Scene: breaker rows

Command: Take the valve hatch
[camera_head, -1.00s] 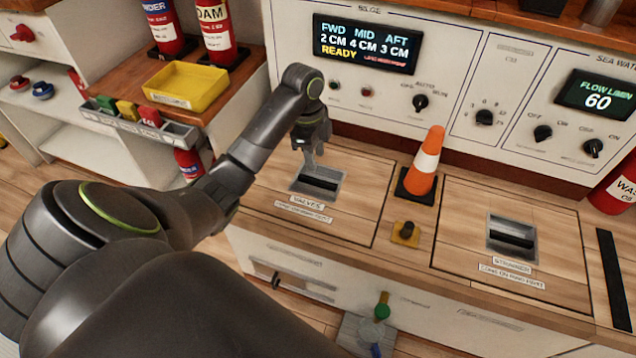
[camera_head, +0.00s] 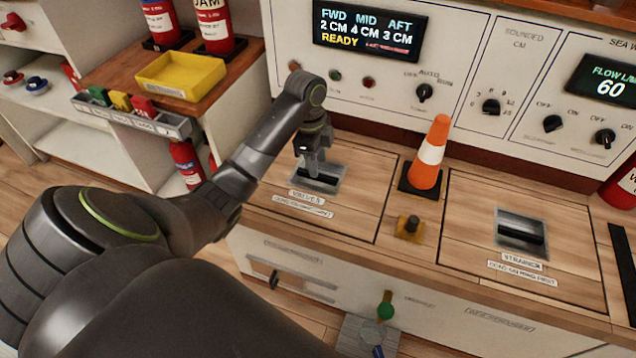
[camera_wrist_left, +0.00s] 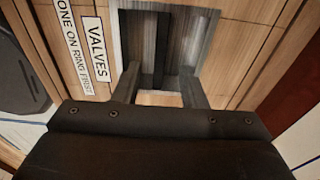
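The valve hatch (camera_head: 362,192) is a wooden panel in the counter top, lying flat, with a "VALVES" label. The label also shows in the left wrist view (camera_wrist_left: 95,38). The hatch has a square metal recess with a dark bar handle (camera_head: 321,180) across it. My left gripper (camera_head: 314,172) points down at this recess. In the left wrist view my left gripper (camera_wrist_left: 161,76) is open, its two fingers apart, with the dark bar (camera_wrist_left: 162,45) lined up between them. I cannot tell whether the fingers touch the bar. My right gripper is not in view.
An orange-white cone (camera_head: 431,155) stands right of the hatch, behind a small yellow-based knob (camera_head: 410,228). The strainer hatch (camera_head: 468,215) lies farther right. A control panel (camera_head: 460,60) rises behind. A yellow tray (camera_head: 182,76) sits on the left shelf.

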